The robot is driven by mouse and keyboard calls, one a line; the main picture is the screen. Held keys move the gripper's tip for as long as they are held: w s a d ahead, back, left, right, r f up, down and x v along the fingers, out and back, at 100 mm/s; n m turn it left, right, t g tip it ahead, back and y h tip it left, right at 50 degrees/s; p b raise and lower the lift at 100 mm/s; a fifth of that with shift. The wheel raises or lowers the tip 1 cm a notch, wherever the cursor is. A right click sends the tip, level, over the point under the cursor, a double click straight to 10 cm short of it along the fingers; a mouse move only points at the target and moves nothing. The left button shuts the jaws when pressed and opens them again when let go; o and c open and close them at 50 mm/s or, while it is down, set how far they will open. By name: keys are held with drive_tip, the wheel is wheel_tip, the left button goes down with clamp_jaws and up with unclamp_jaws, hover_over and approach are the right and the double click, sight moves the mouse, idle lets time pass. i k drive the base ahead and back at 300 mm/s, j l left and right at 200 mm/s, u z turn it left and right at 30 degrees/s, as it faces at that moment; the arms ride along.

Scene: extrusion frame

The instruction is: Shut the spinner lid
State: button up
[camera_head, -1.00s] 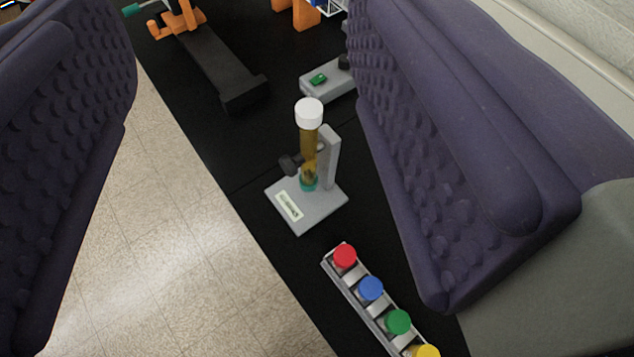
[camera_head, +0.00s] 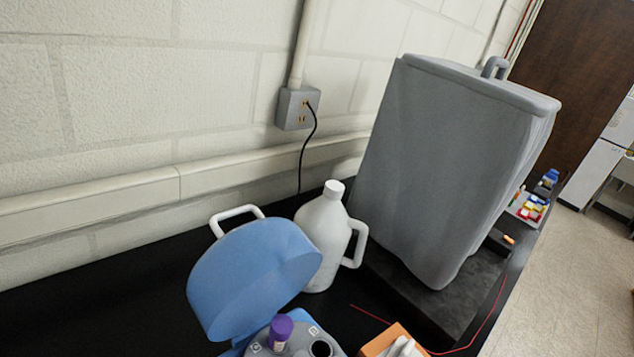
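The spinner's lid (camera_head: 255,275) is a blue dome standing raised, tilted back at the lower middle of the view. A white handle loop (camera_head: 237,213) shows at its upper edge. The spinner's grey top (camera_head: 302,347) shows below the lid at the bottom edge, with a dark round hole in it. A purple-capped tube (camera_head: 282,328) stands in that top. The rest of the spinner is cut off by the frame. My gripper is not in view.
A white jug (camera_head: 323,240) with a side handle stands right behind the lid. A large grey bin-like cover (camera_head: 450,165) stands to the right. An orange object (camera_head: 393,343) sits right of the spinner. A wall outlet (camera_head: 297,107) has a black cable; a red cord lies on the bench.

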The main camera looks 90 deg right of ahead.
sight(223, 314)
drive_tip(key=k+j+z, duration=0.1)
drive_tip(key=k+z, duration=0.15)
drive_tip(key=z, duration=0.15)
drive_tip(key=k+z, duration=0.25)
drive_tip(key=z, duration=0.15)
drive_tip(key=k+z, duration=0.25)
drive_tip(key=z, duration=0.15)
